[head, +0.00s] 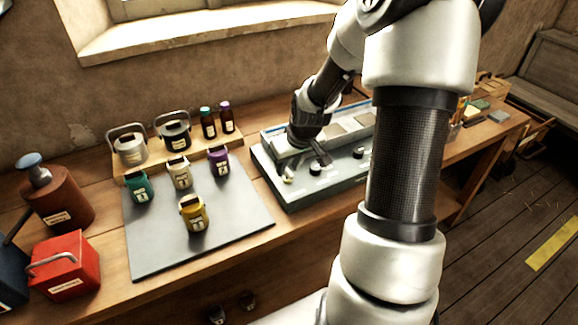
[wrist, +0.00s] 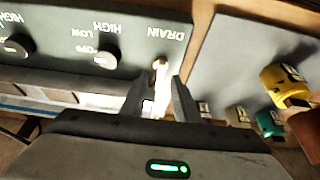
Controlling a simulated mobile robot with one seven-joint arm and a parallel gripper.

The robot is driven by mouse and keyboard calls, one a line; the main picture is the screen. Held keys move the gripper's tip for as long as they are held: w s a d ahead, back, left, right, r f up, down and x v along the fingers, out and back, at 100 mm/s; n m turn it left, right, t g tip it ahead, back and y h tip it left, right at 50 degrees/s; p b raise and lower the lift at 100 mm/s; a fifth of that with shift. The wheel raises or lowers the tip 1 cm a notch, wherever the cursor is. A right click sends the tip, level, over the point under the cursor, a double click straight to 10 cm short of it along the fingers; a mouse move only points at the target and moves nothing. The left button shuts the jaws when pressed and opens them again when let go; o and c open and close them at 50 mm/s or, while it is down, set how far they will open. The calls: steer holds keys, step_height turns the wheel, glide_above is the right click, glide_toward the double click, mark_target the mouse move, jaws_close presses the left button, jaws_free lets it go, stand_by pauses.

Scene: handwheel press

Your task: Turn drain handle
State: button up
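The drain handle (wrist: 160,66) is a small pale lever under the DRAIN label on a grey-green control panel (wrist: 135,38) in the wrist view. In the head view the handle (head: 287,174) shows at the panel's left end. My gripper (wrist: 163,80) is open, its two dark fingers spread with the tips close to the handle and the gap lined up with it. I cannot tell whether either finger touches it. In the head view my gripper (head: 322,154) is over the panel's left part.
A grey mat (head: 150,240) left of the panel holds a yellow (head: 194,216), a green, a cream and a purple canister. A red box (head: 65,268) stands further left.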

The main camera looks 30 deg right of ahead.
jaws_close()
